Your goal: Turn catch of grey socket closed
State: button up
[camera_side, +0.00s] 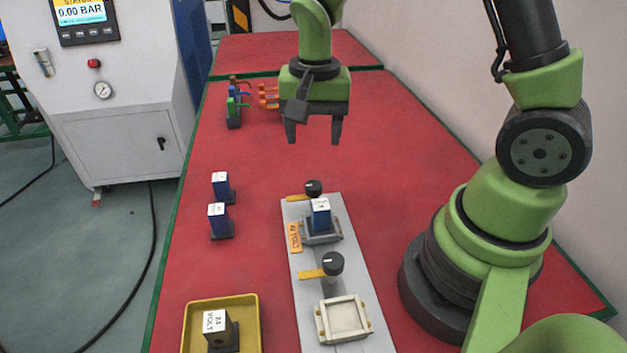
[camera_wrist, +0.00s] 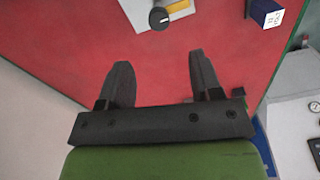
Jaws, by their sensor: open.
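The grey socket (camera_side: 322,239) sits on the light panel (camera_side: 349,280) in the side view, with a blue block with a white top (camera_side: 320,215) in it. A black knob with a yellow lever (camera_side: 313,188) stands just behind this socket, its lever pointing left. A second knob with a yellow lever (camera_side: 333,263) stands in front of it, between it and a cream socket (camera_side: 343,318). My gripper (camera_side: 313,138) is open and empty, above the table behind the panel. One dark knob (camera_wrist: 160,18) with a yellow lever shows past my fingers in the wrist view.
Two blue blocks (camera_side: 220,185) (camera_side: 218,221) stand left of the panel. A yellow tray (camera_side: 188,328) with another block is at the front. Orange and green connectors (camera_side: 234,105) are at the back left. Red table (camera_side: 400,140) is clear around my gripper.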

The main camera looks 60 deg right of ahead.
aim_at(314, 185)
notch_tip(314, 185, down, 11)
jog(key=shift+r, duration=0.15)
dwell(0.4)
jog(key=c, duration=0.9)
